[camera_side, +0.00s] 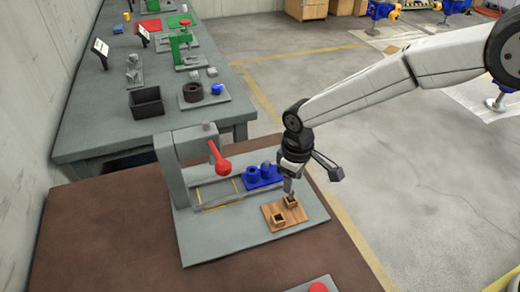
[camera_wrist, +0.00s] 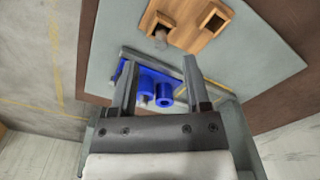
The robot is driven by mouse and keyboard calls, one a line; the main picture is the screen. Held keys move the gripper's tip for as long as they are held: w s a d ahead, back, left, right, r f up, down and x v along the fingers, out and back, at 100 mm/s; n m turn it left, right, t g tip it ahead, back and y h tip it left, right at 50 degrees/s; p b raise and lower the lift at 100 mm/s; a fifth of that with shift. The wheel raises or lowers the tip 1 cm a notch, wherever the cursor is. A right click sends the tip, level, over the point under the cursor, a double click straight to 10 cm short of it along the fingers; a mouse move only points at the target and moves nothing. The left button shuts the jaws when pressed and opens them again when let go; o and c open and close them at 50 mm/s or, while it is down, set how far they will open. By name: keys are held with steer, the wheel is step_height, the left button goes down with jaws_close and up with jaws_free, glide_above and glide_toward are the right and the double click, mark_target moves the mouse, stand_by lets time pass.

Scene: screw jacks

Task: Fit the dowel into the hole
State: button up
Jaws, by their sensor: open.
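A wooden board (camera_side: 272,213) with two raised square sockets lies on the grey base plate. It also shows at the top of the wrist view (camera_wrist: 205,41). A small grey piece (camera_wrist: 160,38), perhaps the dowel, shows at the left socket in the wrist view; how deep it sits is unclear. A blue holder (camera_side: 262,183) with two round cylinders stands behind the board. One cylinder looks hollow, and the other shows a grey top. My gripper (camera_side: 289,190) is low over the board's rear socket. In the wrist view its two fingers (camera_wrist: 160,60) are apart with nothing clearly between them.
A grey press-like stand with a red knob (camera_side: 222,166) rises left of the holder. A rail (camera_side: 222,200) with yellow lines runs along the plate. A red item (camera_side: 318,286) is at the front edge. A bench (camera_side: 90,130) with several parts stands behind. The plate's front is clear.

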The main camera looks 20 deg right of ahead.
mark_target(291, 198)
steer(key=shift+s+f, duration=0.1)
steer(key=shift+f, duration=2.5)
jaws_close()
